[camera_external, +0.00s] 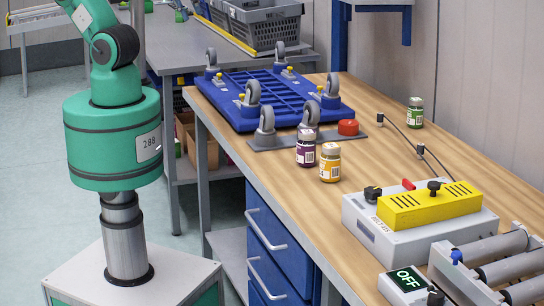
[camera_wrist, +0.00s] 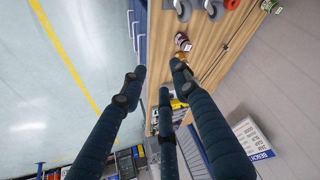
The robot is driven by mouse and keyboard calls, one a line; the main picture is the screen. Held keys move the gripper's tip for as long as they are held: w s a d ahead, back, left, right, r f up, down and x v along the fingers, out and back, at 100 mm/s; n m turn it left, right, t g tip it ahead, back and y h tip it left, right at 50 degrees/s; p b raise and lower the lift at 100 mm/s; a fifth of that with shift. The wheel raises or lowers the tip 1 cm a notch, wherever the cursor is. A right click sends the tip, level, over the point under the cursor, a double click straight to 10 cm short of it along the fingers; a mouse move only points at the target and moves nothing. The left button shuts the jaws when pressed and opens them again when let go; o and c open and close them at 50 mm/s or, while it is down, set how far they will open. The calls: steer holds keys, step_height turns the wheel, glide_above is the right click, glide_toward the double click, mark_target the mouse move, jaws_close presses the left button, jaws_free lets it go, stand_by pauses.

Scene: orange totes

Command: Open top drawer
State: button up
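The top drawer (camera_external: 280,218) is a blue front with a pale bar handle (camera_external: 265,231), under the wooden bench top. It looks closed, flush with the drawer below it (camera_external: 272,265). In the wrist view the blue drawer unit (camera_wrist: 139,28) shows small along the bench's left edge. My gripper is outside the external view. In the wrist view its dark fingers (camera_wrist: 156,80) are spread apart with nothing between them. The gripper is apart from the drawer handles.
The bench top (camera_external: 375,165) bears a blue wheeled dolly (camera_external: 240,110), purple (camera_external: 306,152), yellow (camera_external: 330,168) and green (camera_external: 415,117) jars, and a grey box with a yellow top (camera_external: 430,205). A roller conveyor (camera_external: 510,268) stands front right.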

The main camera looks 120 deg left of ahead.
steer(key=w+d+f+m+g+y, duration=0.15)
steer(key=w+d+f+y, duration=0.35)
steer(key=w+f, duration=0.6)
steer(key=w+d+f+m+g+y, duration=0.1)
steer(key=w+d+f+g+y, duration=0.3)
steer(key=w+f, duration=0.65)
steer(key=d+f+m+t+y+b, duration=0.1)
steer(key=d+f+t+y, duration=0.15)
steer(key=d+f, duration=0.4)
steer(key=d+f+m+t+y, duration=0.1)
steer(key=d+f+m+t, duration=0.2)
steer(key=f, duration=0.7)
steer(key=m+t+h, duration=0.2)
steer(key=m+t, duration=0.1)
steer(key=t, duration=0.3)
glide_toward(257, 227)
steer(key=s+d, duration=0.2)
steer(key=d, duration=0.1)
steer(key=shift+s+f+n+y, duration=0.15)
steer(key=shift+f+n+y, duration=0.1)
steer(key=shift+a, duration=0.15)
steer(key=shift+b+x, duration=0.85)
steer(key=shift+x, duration=5.95)
jaws_close()
